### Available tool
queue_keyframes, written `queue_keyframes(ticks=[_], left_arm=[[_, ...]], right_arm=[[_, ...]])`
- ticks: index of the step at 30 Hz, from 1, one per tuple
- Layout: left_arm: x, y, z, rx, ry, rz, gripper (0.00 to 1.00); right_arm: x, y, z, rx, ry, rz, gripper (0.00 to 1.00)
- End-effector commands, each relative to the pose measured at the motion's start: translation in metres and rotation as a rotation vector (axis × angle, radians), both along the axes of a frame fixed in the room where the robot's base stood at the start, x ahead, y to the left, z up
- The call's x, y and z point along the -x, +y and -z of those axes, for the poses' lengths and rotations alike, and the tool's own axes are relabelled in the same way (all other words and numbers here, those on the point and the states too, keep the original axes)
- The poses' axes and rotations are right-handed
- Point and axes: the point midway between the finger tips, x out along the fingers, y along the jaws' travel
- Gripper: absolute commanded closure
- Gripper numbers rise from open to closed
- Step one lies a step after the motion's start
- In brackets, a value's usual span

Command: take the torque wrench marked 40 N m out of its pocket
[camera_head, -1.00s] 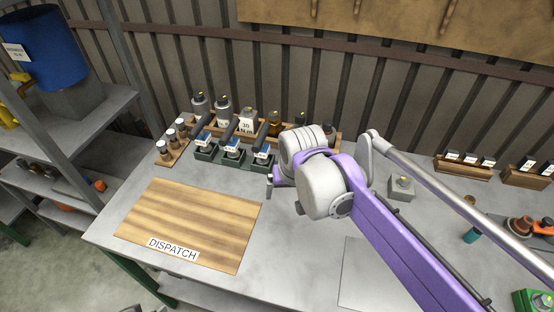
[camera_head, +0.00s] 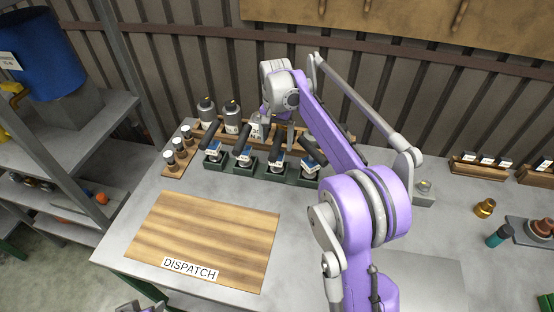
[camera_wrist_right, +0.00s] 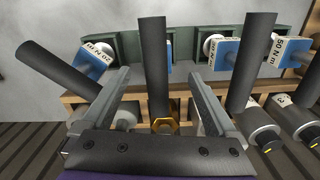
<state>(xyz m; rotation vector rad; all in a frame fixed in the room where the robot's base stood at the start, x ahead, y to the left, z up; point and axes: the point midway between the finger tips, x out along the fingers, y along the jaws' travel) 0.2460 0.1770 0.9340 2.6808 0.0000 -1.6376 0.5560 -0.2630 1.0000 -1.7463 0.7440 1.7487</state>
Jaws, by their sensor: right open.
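Several torque wrenches with black handles and blue labelled heads stand in a row of green pockets (camera_head: 250,168) at the back of the bench. My right gripper (camera_head: 278,126) is over this row, near the third handle from the left. In the right wrist view my right gripper (camera_wrist_right: 160,82) is open, with one black handle (camera_wrist_right: 153,55) standing between its fingers, apart from both. That wrench's label is mostly hidden by its handle, so I cannot read its mark. Labelled wrenches flank it left (camera_wrist_right: 97,52) and right (camera_wrist_right: 286,48). A grey part at the head view's bottom edge may be my left gripper (camera_head: 146,308).
A wooden rack of bottles (camera_head: 232,116) stands close behind the wrenches. A small rack of jars (camera_head: 178,152) is to their left. The wooden DISPATCH board (camera_head: 205,240) lies clear in front. A brass part (camera_head: 485,208) lies to the right.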

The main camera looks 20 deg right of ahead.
Motion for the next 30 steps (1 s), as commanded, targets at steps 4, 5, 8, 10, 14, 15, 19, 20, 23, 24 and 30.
queue_keyframes(ticks=[4, 5, 8, 10, 14, 15, 19, 20, 23, 24, 30], left_arm=[[0.0, 0.0, 0.001, 0.0, 0.0, 0.0, 0.5], [0.0, 0.0, 0.001, 0.0, 0.0, 0.0, 0.5], [0.0, 0.0, 0.001, 0.0, 0.0, 0.0, 0.5], [0.0, 0.0, 0.001, 0.0, 0.0, 0.0, 0.5], [0.0, 0.0, 0.001, 0.0, 0.001, 0.0, 0.5], [0.0, 0.0, 0.001, 0.0, 0.001, 0.0, 0.5], [0.0, 0.0, 0.001, 0.0, 0.001, 0.0, 0.5], [0.0, 0.0, 0.001, 0.0, 0.001, 0.0, 0.5], [0.0, 0.0, 0.001, 0.0, 0.001, 0.0, 0.5], [0.0, 0.0, 0.001, 0.0, 0.001, 0.0, 0.5], [0.0, 0.0, 0.001, 0.0, 0.001, 0.0, 0.5]], right_arm=[[0.001, 0.0, 0.01, 0.0, 0.0, -0.001, 0.07], [0.001, 0.0, 0.013, 0.001, -0.001, -0.001, 0.07], [0.004, 0.0, 0.026, 0.0, -0.001, -0.001, 0.07], [0.007, 0.0, 0.037, 0.0, -0.001, -0.001, 0.07], [0.007, 0.0, 0.054, 0.0, -0.001, -0.001, 0.07], [0.007, 0.0, 0.057, 0.0, -0.001, -0.001, 0.07], [0.007, 0.0, 0.06, 0.0, -0.001, -0.001, 0.07], [0.007, 0.0, 0.06, 0.0, -0.001, -0.001, 0.07], [0.007, 0.0, 0.06, 0.0, -0.001, -0.001, 0.07], [0.007, 0.0, 0.06, 0.0, -0.001, -0.001, 0.1], [0.007, 0.0, 0.06, 0.0, -0.001, -0.001, 0.46]])
